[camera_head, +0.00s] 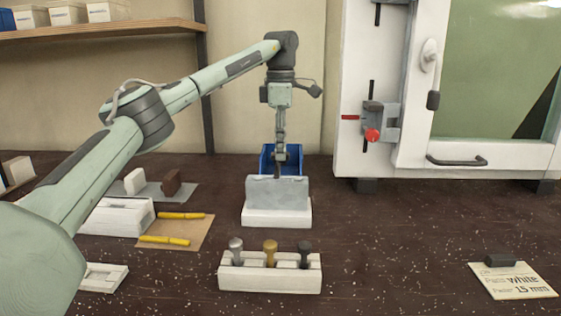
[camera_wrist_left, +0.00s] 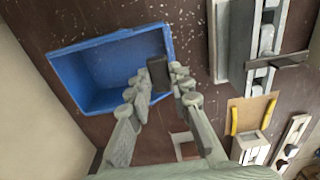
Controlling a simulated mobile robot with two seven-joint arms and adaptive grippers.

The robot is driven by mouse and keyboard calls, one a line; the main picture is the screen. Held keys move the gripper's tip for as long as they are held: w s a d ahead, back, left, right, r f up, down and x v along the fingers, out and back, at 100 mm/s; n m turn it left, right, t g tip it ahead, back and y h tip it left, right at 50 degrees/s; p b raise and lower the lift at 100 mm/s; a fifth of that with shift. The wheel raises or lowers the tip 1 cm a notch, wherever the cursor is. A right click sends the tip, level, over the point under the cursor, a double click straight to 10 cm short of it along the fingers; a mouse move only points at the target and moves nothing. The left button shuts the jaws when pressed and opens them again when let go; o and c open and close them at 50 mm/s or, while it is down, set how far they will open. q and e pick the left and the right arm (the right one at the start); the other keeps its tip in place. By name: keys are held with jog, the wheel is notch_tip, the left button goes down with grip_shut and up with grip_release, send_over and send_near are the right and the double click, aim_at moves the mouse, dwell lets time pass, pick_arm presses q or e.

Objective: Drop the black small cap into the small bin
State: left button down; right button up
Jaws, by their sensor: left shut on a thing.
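The black small cap (camera_wrist_left: 158,73) is a dark block between the fingertips of my left gripper (camera_wrist_left: 160,80) in the left wrist view. The gripper is shut on it. The small bin (camera_wrist_left: 88,78) is blue, open-topped and empty where I see inside; the cap overlaps its right rim in this view. In the head view the bin (camera_head: 266,155) stands behind a grey block on a white base, which hides its lower front. My left gripper (camera_head: 280,158) points straight down at the bin there. My right gripper is in neither view.
The grey block (camera_head: 277,190) on its white base stands just in front of the bin. A white rack (camera_head: 270,278) holds several knobs in front. A note card (camera_head: 513,281) with a dark block lies at right. A white machine (camera_head: 380,130) stands back right.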

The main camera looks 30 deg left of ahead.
pick_arm(q)
jog(key=shift+f, duration=2.1)
jog(key=c, duration=1.4)
grip_release()
jog(key=shift+o, duration=0.2)
notch_tip(320, 180, up, 12)
jog(key=shift+r, duration=0.2)
jog(key=shift+f, duration=0.15)
